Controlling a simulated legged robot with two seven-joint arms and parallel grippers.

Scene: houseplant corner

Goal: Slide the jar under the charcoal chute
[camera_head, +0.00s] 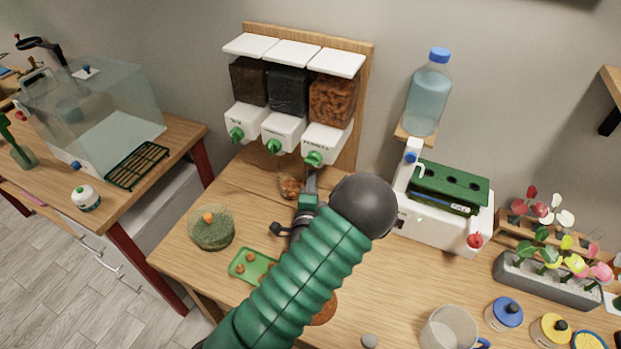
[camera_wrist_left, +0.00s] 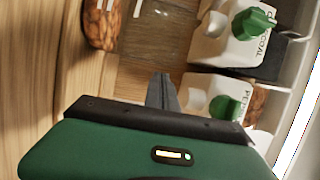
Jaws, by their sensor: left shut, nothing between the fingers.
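A clear jar (camera_head: 291,187) with orange-brown contents stands on the wooden table below the dispenser; in the wrist view it also shows, cut off by the top edge (camera_wrist_left: 101,22). The charcoal chute (camera_head: 280,132) is the middle one, white with a green knob; its label reads in the wrist view (camera_wrist_left: 228,35). The jar appears between the charcoal and pebble (camera_head: 322,143) chutes; exact alignment is unclear. My left gripper (camera_head: 310,183) is shut and empty, just right of the jar; its fingers (camera_wrist_left: 162,92) show a gap from it in the wrist view. My right gripper is not in view.
A white machine (camera_head: 440,225) and water bottle (camera_head: 429,95) are at the right. A mug (camera_head: 448,330) is at the front right.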

